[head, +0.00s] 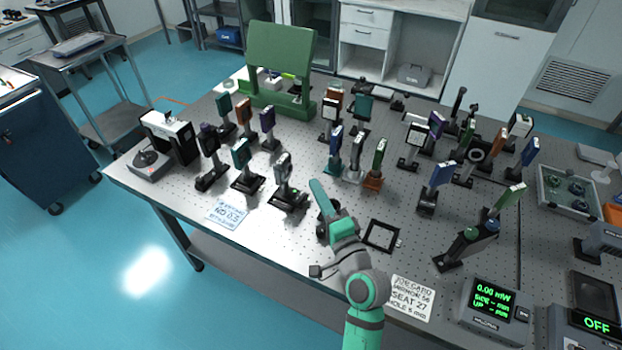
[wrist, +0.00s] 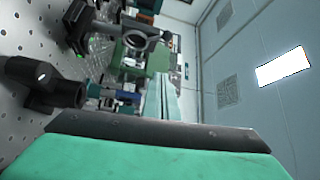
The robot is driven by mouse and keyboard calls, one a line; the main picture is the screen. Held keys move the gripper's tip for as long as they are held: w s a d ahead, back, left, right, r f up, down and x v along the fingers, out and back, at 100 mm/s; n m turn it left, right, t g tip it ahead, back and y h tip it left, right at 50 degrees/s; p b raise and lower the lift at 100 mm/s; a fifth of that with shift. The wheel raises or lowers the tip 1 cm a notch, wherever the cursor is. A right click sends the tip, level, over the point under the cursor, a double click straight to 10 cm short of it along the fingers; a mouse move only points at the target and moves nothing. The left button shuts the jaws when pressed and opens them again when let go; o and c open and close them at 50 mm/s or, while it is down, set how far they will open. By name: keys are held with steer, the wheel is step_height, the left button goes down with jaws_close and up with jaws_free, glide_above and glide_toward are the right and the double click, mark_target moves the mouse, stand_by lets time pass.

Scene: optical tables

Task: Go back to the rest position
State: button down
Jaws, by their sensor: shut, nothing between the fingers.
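My gripper (head: 316,187) is at the end of my green and grey arm, over the front middle of the optical table (head: 290,225). Its green fingers are together with nothing between them, pointing up and to the left in the head view. They also show in the wrist view (wrist: 162,98), pointing away from the camera. A black mount (head: 289,199) stands just left of the fingers. I cannot tell the exact gap between them.
Several optics on posts crowd the table behind and to both sides. A black square frame (head: 381,235) lies right of my wrist, near a printed card (head: 411,298). A power meter (head: 495,307) stands at the front right. A green stand (head: 279,65) is at the back.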

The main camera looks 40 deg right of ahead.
steer(key=shift+v, duration=1.95)
steer(key=shift+w+f, duration=0.1)
steer(key=shift+f, duration=0.15)
steer(key=a+f+n, duration=0.1)
steer(key=a+f, duration=0.1)
steer(key=f, duration=0.1)
steer(key=s+a+f+n+g, duration=0.1)
steer(key=a+f, duration=0.1)
steer(key=s+a+f+n, duration=0.1)
steer(key=a+f+n, duration=0.1)
steer(key=a+f, duration=0.1)
steer(key=shift+s+f+g+y, duration=0.2)
steer(key=shift+f+g+y, duration=0.1)
steer(key=shift+f+g, duration=0.1)
steer(key=s+a+f+n+g, duration=0.1)
steer(key=s+a+f+n, duration=0.45)
steer(key=a, duration=0.35)
steer(key=s+a+n+y, duration=0.5)
steer(key=s+a+n, duration=0.5)
steer(key=s+a, duration=0.5)
steer(key=a, duration=0.3)
steer(key=shift+f, duration=0.2)
steer(key=shift+s+a+n, duration=0.1)
steer(key=shift+s+n, duration=0.05)
steer(key=shift+n, duration=0.1)
